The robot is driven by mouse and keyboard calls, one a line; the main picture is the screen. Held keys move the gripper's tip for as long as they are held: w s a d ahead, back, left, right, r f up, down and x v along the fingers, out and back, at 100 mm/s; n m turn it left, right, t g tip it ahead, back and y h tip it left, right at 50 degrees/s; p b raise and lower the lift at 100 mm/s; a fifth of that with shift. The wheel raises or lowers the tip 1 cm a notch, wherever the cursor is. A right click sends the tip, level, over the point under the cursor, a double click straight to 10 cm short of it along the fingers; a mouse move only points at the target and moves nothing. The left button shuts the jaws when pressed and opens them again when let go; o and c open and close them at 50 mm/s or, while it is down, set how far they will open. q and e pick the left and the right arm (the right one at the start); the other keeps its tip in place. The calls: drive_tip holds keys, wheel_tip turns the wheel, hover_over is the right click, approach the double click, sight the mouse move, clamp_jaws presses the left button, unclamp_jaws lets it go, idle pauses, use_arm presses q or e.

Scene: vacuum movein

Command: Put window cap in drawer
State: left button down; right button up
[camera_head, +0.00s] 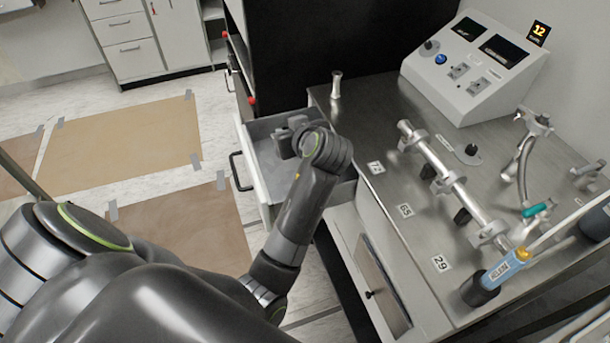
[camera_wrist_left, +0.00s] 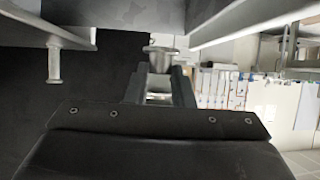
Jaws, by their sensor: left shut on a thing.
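My left gripper (camera_head: 288,140) is over the open drawer (camera_head: 247,160), at the drawer's inner space below the bench top. In the left wrist view its two fingers (camera_wrist_left: 160,88) are shut on a small silver flared piece, which I take to be the window cap (camera_wrist_left: 163,53). In the head view my wrist and fingers hide this piece. I cannot tell whether it touches the drawer floor. My right gripper is not in view.
A small metal post (camera_head: 336,85) stands on the steel bench (camera_head: 345,112) near the drawer. A metal tube assembly (camera_head: 450,185) and a grey control box (camera_head: 470,65) stand farther right. A black cabinet (camera_head: 310,50) rises behind the drawer. Open floor lies left.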

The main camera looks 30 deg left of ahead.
use_arm(q)
drive_tip(key=shift+a+f+n+g+y, duration=0.3)
drive_tip(key=shift+a+f+n+g, duration=0.2)
drive_tip(key=shift+f, duration=0.05)
drive_tip(key=shift+a+f, duration=0.1)
drive_tip(key=shift+f, duration=0.3)
hover_over(288, 180)
wheel_tip(288, 180, down, 5)
wheel_tip(288, 180, down, 4)
drive_tip(key=shift+f, duration=0.1)
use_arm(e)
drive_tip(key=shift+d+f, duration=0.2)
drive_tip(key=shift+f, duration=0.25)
use_arm(q)
drive_tip(key=shift+f, duration=0.1)
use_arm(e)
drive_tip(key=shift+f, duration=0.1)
